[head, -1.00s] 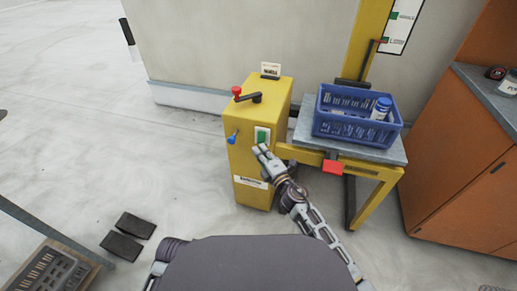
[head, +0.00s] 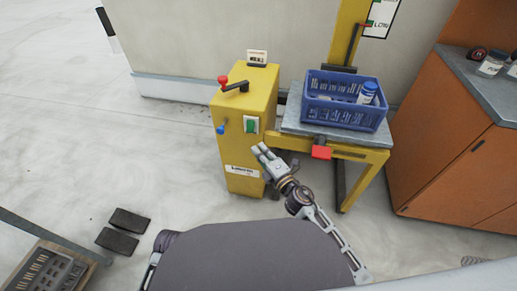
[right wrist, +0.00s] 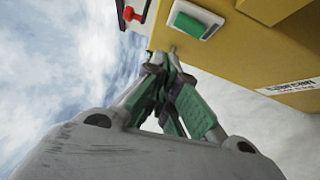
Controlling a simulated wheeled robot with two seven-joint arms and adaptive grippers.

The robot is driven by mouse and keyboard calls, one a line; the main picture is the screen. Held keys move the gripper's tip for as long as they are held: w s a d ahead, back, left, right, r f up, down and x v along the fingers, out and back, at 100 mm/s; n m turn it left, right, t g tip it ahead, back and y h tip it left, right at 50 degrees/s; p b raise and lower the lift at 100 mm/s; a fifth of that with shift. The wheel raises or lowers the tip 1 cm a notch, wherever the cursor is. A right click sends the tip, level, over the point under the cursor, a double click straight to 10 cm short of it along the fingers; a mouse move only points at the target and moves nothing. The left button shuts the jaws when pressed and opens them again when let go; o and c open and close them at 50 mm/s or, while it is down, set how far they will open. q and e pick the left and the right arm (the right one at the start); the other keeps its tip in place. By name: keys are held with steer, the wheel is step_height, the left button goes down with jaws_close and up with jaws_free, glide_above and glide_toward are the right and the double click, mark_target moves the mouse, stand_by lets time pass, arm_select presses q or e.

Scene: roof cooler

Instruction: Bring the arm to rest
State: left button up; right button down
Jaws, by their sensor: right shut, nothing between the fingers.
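My right gripper (head: 262,150) is shut and empty, in front of the yellow control box and a little below its green button (head: 250,125). In the right wrist view the closed fingers (right wrist: 163,60) point toward the yellow box (right wrist: 250,55). The green button (right wrist: 197,20) shows just beyond the fingertips, with a gap between. My left gripper is out of view.
An orange cabinet (head: 440,145) stands at right.

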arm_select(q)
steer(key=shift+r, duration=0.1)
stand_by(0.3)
arm_select(e)
steer(key=s+d+f+m+g+h, duration=0.1)
steer(key=d+f+m+g+h, duration=0.2)
steer(key=d+f+m+h, duration=0.45)
steer(key=d+f+m+g+h, duration=0.2)
steer(key=d+m+g+h, duration=0.15)
steer(key=d+m, duration=0.5)
arm_select(q)
steer(key=shift+p, duration=0.5)
arm_select(e)
steer(key=s+a+f+m+g+y, duration=0.1)
steer(key=s+f+g, duration=0.3)
steer(key=s, duration=0.8)
steer(key=s+a+f+m+g+y, duration=0.2)
steer(key=s+f+m+g, duration=0.2)
steer(key=s, duration=0.9)
step_height(320, 180, down, 4)
steer(key=shift+a+r+m+y, duration=0.1)
steer(key=shift+a+m+y, duration=0.1)
steer(key=shift+m+y, duration=0.1)
